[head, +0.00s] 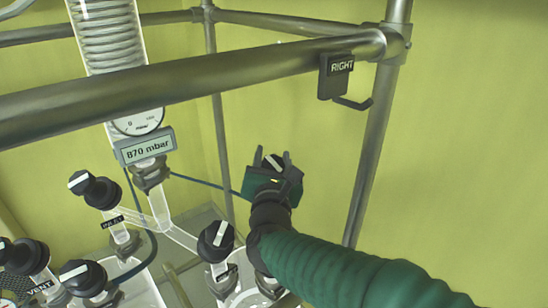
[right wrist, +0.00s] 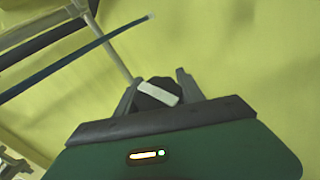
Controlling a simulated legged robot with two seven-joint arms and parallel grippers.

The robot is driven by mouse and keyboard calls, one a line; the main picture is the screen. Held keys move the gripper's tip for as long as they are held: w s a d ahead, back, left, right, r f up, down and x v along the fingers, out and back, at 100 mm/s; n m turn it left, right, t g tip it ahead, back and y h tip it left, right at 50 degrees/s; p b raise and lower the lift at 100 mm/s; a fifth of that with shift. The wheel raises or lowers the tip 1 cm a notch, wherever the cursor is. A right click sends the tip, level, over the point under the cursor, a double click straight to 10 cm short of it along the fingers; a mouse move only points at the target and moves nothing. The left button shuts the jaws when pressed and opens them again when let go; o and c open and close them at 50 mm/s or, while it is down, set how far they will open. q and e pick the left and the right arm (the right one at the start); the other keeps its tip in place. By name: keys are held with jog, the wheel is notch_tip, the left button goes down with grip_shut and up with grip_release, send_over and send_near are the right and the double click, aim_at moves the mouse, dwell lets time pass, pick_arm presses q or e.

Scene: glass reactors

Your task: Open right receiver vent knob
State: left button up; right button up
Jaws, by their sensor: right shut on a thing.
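My right gripper (head: 273,157) is shut on a black knob (head: 271,164) with a white stripe. In the right wrist view, the knob (right wrist: 158,93) sits between the two fingers of the gripper (right wrist: 156,84), its white bar slightly tilted. No label is readable on this knob, and its stem is hidden behind the gripper and arm. My left gripper is not in view.
A thick steel rail (head: 190,77) crosses above the gripper, with a "RIGHT" sign (head: 342,67) hanging from it. A display (head: 146,146) reads 870 mbar. Several other black knobs stand lower left, including one (head: 216,241) left of my arm and one near a "VENT" label (head: 41,287).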

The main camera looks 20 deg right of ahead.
jog(key=shift+d, duration=0.2)
jog(key=shift+c, duration=1.2)
jog(key=shift+a, duration=0.25)
jog(key=shift+c, duration=0.4)
jog(key=shift+d, duration=0.1)
jog(key=o, duration=1.4)
jog(key=shift+c, duration=0.2)
